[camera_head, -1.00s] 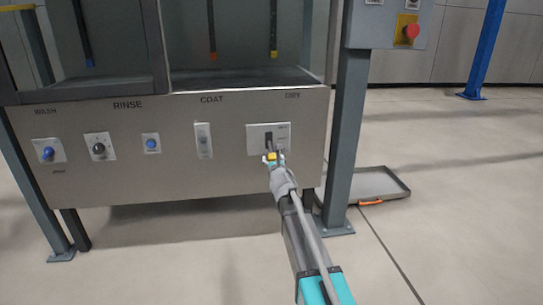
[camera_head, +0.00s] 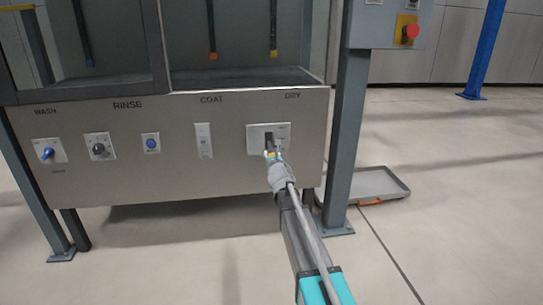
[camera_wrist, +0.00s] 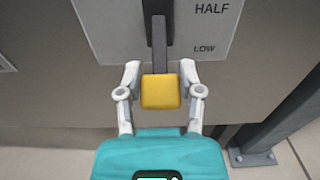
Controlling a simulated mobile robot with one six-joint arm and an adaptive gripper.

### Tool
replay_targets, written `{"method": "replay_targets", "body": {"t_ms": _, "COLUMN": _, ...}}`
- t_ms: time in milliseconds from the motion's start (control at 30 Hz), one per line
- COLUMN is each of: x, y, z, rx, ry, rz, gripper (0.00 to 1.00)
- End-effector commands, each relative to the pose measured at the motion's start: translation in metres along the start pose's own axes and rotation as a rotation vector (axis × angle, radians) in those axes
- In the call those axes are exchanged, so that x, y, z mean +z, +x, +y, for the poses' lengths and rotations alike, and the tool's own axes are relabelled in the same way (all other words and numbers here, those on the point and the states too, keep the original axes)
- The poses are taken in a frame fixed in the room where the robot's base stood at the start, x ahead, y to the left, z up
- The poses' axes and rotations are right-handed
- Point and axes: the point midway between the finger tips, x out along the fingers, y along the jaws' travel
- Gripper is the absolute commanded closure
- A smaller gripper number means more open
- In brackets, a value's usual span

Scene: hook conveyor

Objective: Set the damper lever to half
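The damper lever is a dark bar (camera_wrist: 159,42) on a light plate (camera_wrist: 205,38) marked HALF and LOW, in the wrist view. A yellow block (camera_wrist: 161,92), seemingly the lever's grip, is at its lower end. My gripper (camera_wrist: 160,68) has its two fingers spread on either side of the yellow block, with a gap visible at each side. In the head view the plate (camera_head: 254,142) is below the DRY label, and my gripper (camera_head: 272,155) is at the lever's lower end. Which mark the lever stands at is unclear, as the plate's top is cut off.
Left of the plate are a coat switch (camera_head: 204,140), a blue button (camera_head: 152,143), a rinse dial (camera_head: 99,147) and a blue wash knob (camera_head: 48,152). A grey post (camera_head: 347,140) stands close right of my arm. A tray (camera_head: 375,184) lies on the floor behind it.

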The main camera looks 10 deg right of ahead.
Motion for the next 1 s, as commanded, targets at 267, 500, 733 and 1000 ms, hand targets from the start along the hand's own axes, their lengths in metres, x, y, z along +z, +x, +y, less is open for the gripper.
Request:
{"method": "replay_targets", "body": {"t_ms": 267, "x": 0.0002, "y": 0.0004, "z": 0.0006, "rx": 0.001, "ry": 0.000, "rz": -0.001, "gripper": 1.00}}
{"method": "replay_targets", "body": {"t_ms": 500, "x": 0.0025, "y": -0.0001, "z": 0.0007, "rx": 0.001, "ry": 0.000, "rz": -0.001, "gripper": 1.00}}
{"method": "replay_targets", "body": {"t_ms": 733, "x": 0.0043, "y": -0.0006, "z": 0.0007, "rx": 0.002, "ry": 0.000, "rz": -0.002, "gripper": 1.00}}
{"method": "replay_targets", "body": {"t_ms": 1000, "x": 0.0090, "y": -0.0018, "z": 0.0006, "rx": 0.003, "ry": 0.000, "rz": -0.004, "gripper": 1.00}}
